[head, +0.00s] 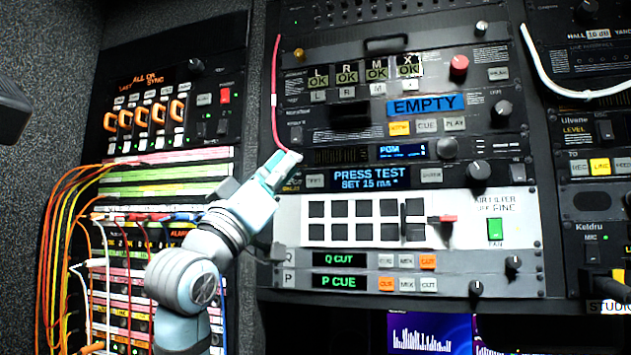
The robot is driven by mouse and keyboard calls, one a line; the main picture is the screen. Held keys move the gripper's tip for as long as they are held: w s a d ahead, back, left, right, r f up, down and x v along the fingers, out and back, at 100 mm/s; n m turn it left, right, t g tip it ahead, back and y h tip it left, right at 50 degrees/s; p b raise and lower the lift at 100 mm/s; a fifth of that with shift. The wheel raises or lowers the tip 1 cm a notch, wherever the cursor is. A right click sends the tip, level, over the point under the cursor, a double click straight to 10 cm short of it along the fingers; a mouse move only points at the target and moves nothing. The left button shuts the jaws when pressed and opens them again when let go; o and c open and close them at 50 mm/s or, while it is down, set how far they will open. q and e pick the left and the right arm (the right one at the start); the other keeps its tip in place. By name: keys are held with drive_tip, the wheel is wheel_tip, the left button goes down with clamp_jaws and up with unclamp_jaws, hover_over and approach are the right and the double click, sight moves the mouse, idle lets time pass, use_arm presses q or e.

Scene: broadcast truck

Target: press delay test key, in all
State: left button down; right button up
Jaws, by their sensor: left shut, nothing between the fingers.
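The delay unit's blue display (370,177) reads "PRESS TEST" and "SET 15 ms" in the right-hand rack. A small key that seems to be labelled TEST (315,181) sits just left of this display. Another key (431,175) and a black knob (478,172) sit to its right. My left gripper (294,157) is shut and empty. Its tips show just above and left of the test key; I cannot tell whether they touch the panel. My left arm hides the rack's left edge there. My right gripper is not in view.
A red cable (275,90) hangs down to behind my left gripper's tips. Above the delay unit is a PGM display (390,152); below is a white filter panel (455,235) with a red-ended lever (440,218). Orange and yellow cables (55,220) crowd the left rack.

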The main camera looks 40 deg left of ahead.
sight(315, 181)
use_arm(q)
drive_tip(key=shift+h, duration=0.3)
drive_tip(key=w+a+p, duration=0.1)
drive_tip(key=w, duration=0.1)
drive_tip(key=w+p, duration=0.2)
drive_tip(key=w, duration=0.1)
drive_tip(key=w+a+p, duration=0.1)
drive_tip(key=w, duration=0.2)
drive_tip(key=shift+w+a, duration=0.15)
drive_tip(key=shift+a, duration=0.2)
idle(0.7)
drive_tip(key=shift+w+a+p, duration=0.15)
drive_tip(key=shift+w+p, duration=0.25)
drive_tip(key=shift+p, duration=0.05)
